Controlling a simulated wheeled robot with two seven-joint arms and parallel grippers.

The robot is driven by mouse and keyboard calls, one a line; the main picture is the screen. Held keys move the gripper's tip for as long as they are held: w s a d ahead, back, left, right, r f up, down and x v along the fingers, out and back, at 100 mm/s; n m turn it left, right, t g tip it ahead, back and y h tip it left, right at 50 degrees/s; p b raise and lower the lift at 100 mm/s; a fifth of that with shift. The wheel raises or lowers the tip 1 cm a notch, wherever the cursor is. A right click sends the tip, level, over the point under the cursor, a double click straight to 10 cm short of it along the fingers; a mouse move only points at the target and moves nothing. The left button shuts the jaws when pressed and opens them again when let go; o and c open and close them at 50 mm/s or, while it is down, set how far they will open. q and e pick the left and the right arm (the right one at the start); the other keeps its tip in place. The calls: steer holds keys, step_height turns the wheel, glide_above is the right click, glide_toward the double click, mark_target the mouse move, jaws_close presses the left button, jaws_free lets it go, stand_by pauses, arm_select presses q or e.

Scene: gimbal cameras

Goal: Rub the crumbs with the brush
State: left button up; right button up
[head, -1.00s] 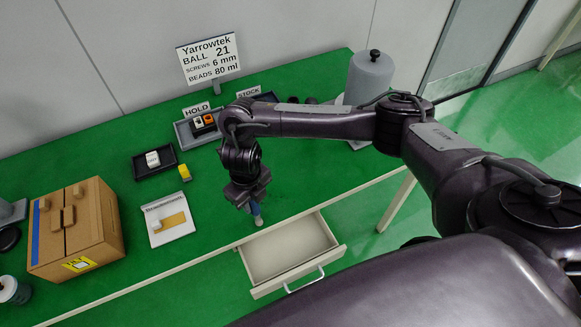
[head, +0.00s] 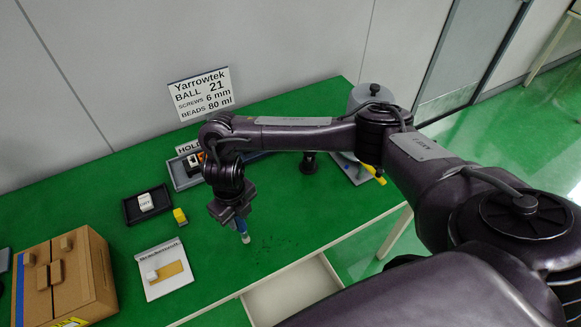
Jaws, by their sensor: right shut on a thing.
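My right gripper (head: 236,215) is shut on the brush (head: 242,229), which has a blue handle and a pale lower end. The brush points down at the green tabletop, nearly upright. I cannot tell whether its tip touches the table. The crumbs (head: 264,242) are small dark specks scattered on the green top just right of the brush tip. The gripper hides the upper part of the handle. My left gripper is out of view.
An open drawer (head: 295,298) juts from the table's front edge below the crumbs. A grey cylinder (head: 365,95) stands at the back right.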

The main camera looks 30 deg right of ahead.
steer(key=r+p, duration=0.1)
steer(key=s+r+p, duration=0.1)
steer(key=r, duration=0.1)
steer(key=shift+s+a+r, duration=0.1)
steer(key=shift+s, duration=0.05)
steer(key=shift+r+p, duration=0.35)
steer(key=shift+w+r+p, duration=0.3)
steer(key=shift+r+p, duration=0.35)
steer(key=shift+p, duration=0.05)
steer(key=shift+r+p, duration=0.3)
steer(key=shift+r, duration=0.1)
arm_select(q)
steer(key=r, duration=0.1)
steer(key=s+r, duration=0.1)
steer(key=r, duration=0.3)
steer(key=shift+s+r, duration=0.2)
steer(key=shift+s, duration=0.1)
arm_select(e)
steer(key=shift+s, duration=0.15)
steer(key=shift+f, duration=0.1)
